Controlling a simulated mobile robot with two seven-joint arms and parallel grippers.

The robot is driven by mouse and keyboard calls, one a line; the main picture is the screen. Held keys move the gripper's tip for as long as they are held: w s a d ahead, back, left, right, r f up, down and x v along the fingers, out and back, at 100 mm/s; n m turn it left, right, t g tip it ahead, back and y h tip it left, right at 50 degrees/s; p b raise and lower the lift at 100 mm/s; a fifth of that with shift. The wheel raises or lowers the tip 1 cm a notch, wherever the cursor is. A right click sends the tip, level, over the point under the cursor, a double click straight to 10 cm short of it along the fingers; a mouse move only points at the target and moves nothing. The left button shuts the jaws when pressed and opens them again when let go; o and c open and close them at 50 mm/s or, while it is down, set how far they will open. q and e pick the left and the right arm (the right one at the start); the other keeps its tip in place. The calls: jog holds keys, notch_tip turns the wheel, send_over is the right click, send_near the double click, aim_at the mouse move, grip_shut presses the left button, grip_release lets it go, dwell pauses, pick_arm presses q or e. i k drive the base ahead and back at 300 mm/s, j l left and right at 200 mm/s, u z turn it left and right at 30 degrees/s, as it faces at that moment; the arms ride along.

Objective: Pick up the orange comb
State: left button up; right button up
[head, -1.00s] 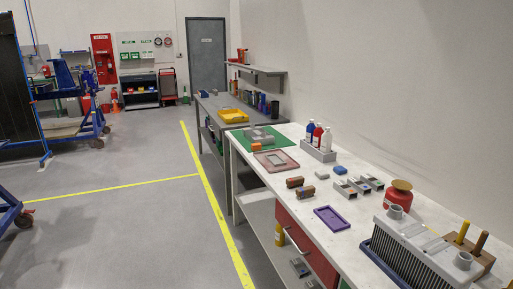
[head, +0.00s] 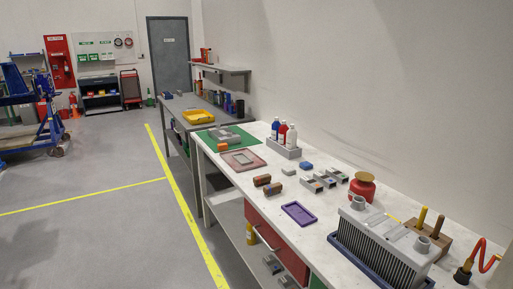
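I cannot make out an orange comb for certain. A small orange piece (head: 222,150) lies at the near left edge of the green mat (head: 238,135) on the white workbench; it is too small to tell its shape. Two brown-orange blocks with dark parts, one farther (head: 262,180) and one nearer (head: 273,189), lie near the bench's front edge. Neither of my grippers is in view.
The white workbench (head: 340,235) also holds a pinkish tray (head: 243,160), bottles in a grey holder (head: 284,150), a purple tray (head: 299,213), a red can (head: 362,187) and a finned radiator (head: 380,242). Grey floor (head: 110,235) left of the bench is open.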

aim_at(223, 146)
jog(key=i+j+z, duration=0.2)
jog(key=z, duration=0.3)
jog(key=i+j+z, duration=0.15)
jog(key=j+z, duration=0.2)
jog(key=z, duration=0.15)
jog(key=i+j+z, duration=0.2)
jog(key=j, duration=0.25)
jog(key=j+z, duration=0.2)
jog(key=j, duration=0.2)
jog(key=j+z, duration=0.25)
jog(key=j, duration=0.65)
jog(key=i+j+z, duration=0.1)
jog(key=j, duration=1.75)
